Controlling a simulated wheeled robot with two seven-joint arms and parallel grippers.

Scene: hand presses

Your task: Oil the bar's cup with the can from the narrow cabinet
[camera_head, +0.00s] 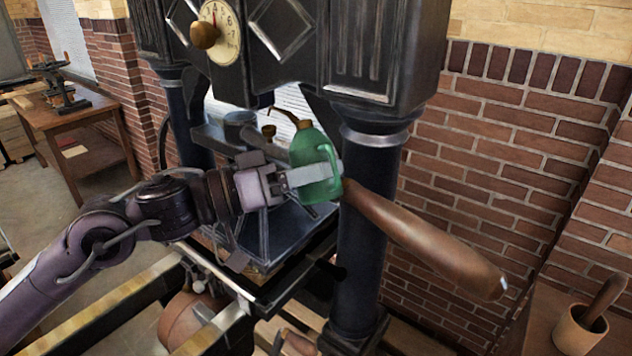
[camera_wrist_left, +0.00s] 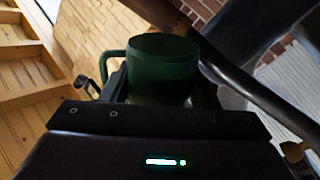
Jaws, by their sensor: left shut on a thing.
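The oil can (camera_head: 314,165) is green with a brass neck and a thin curved spout that points up and left in the head view. My left gripper (camera_head: 310,176) is shut on the can's body and holds it nearly upright in front of the press. The can's green base end and handle also show in the left wrist view (camera_wrist_left: 162,62). A small brass cup (camera_head: 269,131) sits on the bar just left of the can, a little below the spout tip. The bar (camera_head: 425,235) has a long brown wooden handle passing right of the can. My right gripper is out of view.
A black press column (camera_head: 363,230) stands right behind the can. A dial with a brass knob (camera_head: 217,30) is on the press head above. A wooden bench (camera_head: 80,115) is far left. A pot with a pestle (camera_head: 580,328) stands at lower right.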

